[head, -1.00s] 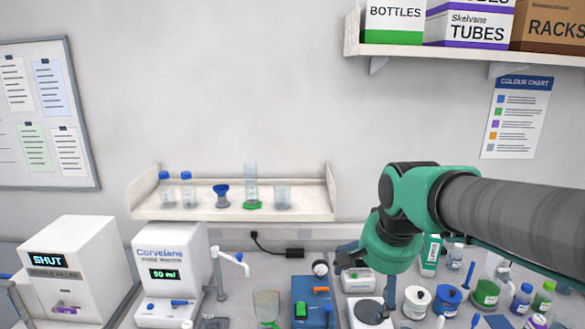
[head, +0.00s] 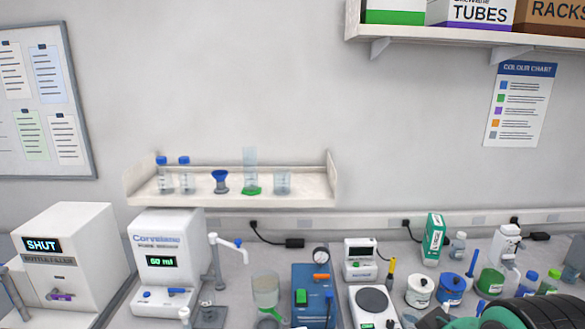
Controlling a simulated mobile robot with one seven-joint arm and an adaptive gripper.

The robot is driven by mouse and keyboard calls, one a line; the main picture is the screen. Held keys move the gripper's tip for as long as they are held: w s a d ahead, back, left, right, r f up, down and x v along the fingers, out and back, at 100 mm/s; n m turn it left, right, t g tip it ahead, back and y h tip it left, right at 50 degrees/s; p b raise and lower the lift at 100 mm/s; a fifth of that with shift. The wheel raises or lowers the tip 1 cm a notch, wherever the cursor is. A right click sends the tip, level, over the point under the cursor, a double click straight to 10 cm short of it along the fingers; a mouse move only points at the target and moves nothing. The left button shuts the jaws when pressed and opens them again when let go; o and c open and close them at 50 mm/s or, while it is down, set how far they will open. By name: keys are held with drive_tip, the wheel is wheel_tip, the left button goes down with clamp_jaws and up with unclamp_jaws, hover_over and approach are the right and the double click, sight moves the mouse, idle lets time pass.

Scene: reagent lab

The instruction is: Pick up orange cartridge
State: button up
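A small orange piece (head: 321,277) lies crosswise at the upper part of the blue device (head: 312,288) on the bench, just below a round gauge. It is the only orange thing I see on the bench that could be the cartridge; it is too small to tell for sure. Only the top of my arm shows at the bottom right edge, to the right of the blue device and well apart from the orange piece.
A beaker (head: 265,290) stands left of the blue device. A scale with a round plate (head: 372,301) stands to its right. White and blue tubs (head: 420,290) and several bottles crowd the right. A dispenser (head: 157,262) and a shelf (head: 232,201) are at left.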

drive_tip(key=shift+s+f, duration=0.15)
drive_tip(key=c, duration=1)
drive_tip(key=shift+c, duration=0.2)
